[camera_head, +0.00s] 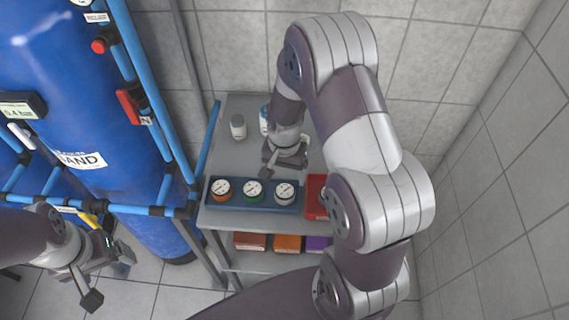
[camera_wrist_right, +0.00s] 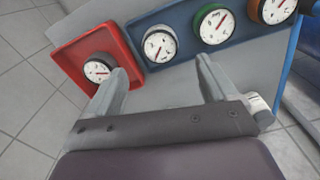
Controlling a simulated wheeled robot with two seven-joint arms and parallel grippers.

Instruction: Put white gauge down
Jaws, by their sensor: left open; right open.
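The white gauge (camera_head: 286,193) sits in the right end of the blue tray (camera_head: 240,205), dial up. In the right wrist view the white gauge (camera_wrist_right: 159,45) lies just beyond the gap between my fingertips. My right gripper (camera_head: 284,166) is open and empty, behind the white gauge in the head view; the wrist view shows my right gripper (camera_wrist_right: 162,66) with its fingers apart. A green gauge (camera_head: 252,190) and an orange gauge (camera_head: 221,189) stand in the same tray. My left gripper (camera_head: 108,282) is open and empty at lower left, away from the shelf.
A red tray (camera_wrist_right: 66,58) with another gauge (camera_wrist_right: 98,68) stands beside the blue tray, partly hidden by my right arm in the head view. Bins (camera_head: 287,243) fill the lower shelf. A blue tank (camera_head: 90,110) and pipes stand left.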

